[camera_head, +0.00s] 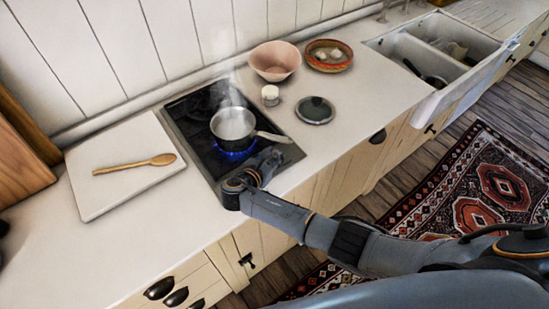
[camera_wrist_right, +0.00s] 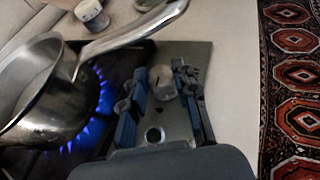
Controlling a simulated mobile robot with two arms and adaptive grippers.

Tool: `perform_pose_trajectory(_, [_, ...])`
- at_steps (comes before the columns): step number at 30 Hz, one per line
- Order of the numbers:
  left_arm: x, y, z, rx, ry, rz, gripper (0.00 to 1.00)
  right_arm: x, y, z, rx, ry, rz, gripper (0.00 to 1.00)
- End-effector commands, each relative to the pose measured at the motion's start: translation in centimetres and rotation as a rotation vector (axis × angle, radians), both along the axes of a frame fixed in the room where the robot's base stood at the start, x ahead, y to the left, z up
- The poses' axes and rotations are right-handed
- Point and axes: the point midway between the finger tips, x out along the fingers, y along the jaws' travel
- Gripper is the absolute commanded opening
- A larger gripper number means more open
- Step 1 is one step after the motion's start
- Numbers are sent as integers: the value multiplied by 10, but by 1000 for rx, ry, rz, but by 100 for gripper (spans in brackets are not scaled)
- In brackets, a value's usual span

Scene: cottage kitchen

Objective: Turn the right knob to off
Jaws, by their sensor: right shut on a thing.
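The stove (camera_head: 188,118) is a dark two-burner hob set in the counter. A steaming steel saucepan (camera_head: 232,122) stands over a lit blue flame (camera_head: 237,154), its handle pointing right. My right gripper (camera_head: 268,165) is at the hob's front edge and hides the knobs in the head view. In the right wrist view, my right gripper (camera_wrist_right: 160,90) is shut on the right knob (camera_wrist_right: 162,82), a pale round knob between its fingers. A second, dark-centred round fitting (camera_wrist_right: 154,135) shows nearer the palm. The saucepan (camera_wrist_right: 45,95) and flame are close beside the fingers. My left gripper is not visible.
The saucepan handle (camera_wrist_right: 130,32) reaches over the hob near my right gripper. A dark lid (camera_head: 315,110), small jar (camera_head: 270,94), pink bowl (camera_head: 275,60) and patterned dish (camera_head: 328,68) stand right of the hob. A white board (camera_head: 95,195) with a wooden spoon (camera_head: 135,164) lies left.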

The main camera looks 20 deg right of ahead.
Motion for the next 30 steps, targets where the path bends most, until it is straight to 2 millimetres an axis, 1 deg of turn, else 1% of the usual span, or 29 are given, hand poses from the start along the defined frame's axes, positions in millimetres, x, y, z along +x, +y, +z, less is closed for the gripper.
perform_pose_trajectory(1, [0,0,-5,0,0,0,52,1,1,-3,2,0,-25,0])
perform_pose_trajectory(3, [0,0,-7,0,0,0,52,1,1,-3,2,1,-56,0])
perform_pose_trajectory(10, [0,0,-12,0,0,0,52,1,1,-1,0,1,-117,0])
perform_pose_trajectory(25, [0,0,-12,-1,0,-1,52,2,0,0,-1,-1,-131,0])
perform_pose_trajectory(26, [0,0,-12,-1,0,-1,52,2,0,0,-1,-1,-131,35])
perform_pose_trajectory(27, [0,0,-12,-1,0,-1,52,2,0,0,-1,-1,-130,43])
perform_pose_trajectory(28, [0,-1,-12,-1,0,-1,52,2,0,0,-1,-1,-130,50])
perform_pose_trajectory(29, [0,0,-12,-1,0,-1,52,2,0,0,-1,-1,-130,53])
perform_pose_trajectory(30, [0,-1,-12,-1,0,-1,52,2,0,0,-1,-1,-130,53])
